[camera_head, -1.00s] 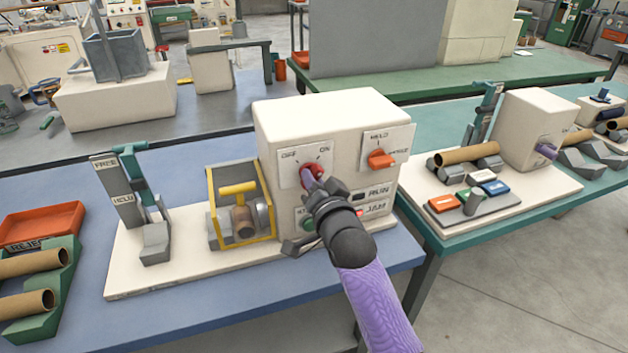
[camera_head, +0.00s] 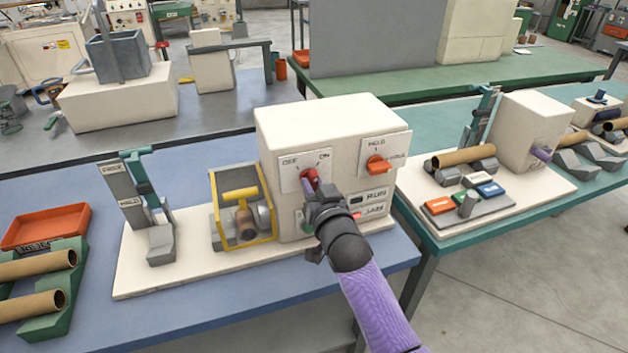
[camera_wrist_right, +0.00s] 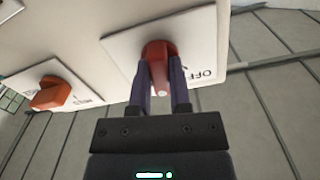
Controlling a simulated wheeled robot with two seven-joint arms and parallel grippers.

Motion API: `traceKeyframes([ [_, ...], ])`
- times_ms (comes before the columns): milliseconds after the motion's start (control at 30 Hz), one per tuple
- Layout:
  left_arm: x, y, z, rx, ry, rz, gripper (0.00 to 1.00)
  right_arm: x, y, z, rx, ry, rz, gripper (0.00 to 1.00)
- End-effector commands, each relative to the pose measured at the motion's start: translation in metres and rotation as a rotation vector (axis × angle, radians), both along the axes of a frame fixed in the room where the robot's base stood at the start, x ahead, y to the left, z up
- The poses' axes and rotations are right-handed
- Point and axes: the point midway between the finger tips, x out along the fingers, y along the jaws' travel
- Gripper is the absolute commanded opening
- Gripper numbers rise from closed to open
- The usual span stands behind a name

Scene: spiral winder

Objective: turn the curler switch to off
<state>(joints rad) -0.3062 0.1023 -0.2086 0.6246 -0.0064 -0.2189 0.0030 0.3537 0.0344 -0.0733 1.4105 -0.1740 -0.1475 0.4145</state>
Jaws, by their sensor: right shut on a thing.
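The curler switch is a red knob (camera_head: 309,178) on a white plate marked OFF at left and ON at right, on the front of the cream machine box (camera_head: 325,120). My right gripper (camera_head: 313,184) is at the knob and partly covers it in the head view. In the right wrist view, the two fingers (camera_wrist_right: 162,92) are shut on the red knob (camera_wrist_right: 160,62), one on each side. The OFF label shows beside it there; the ON label is not in that view. My left gripper is not in view.
An orange knob (camera_head: 378,164) marked HOLD sits right of the switch. Lit RUN and JAM panels are below it, close to my right gripper. A yellow-framed guard (camera_head: 243,207) and a grey lever stand (camera_head: 135,195) are to the left. A red tray (camera_head: 45,227) lies far left.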

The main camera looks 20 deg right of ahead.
Motion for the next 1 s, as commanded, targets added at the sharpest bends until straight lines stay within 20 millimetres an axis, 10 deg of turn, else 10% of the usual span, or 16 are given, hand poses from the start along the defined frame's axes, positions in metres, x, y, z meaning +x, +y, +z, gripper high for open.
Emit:
traceKeyframes([
  [1000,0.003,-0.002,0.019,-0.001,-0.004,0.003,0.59,0.000,0.000,0.000,-0.820,-0.028,0.001,0.00],
])
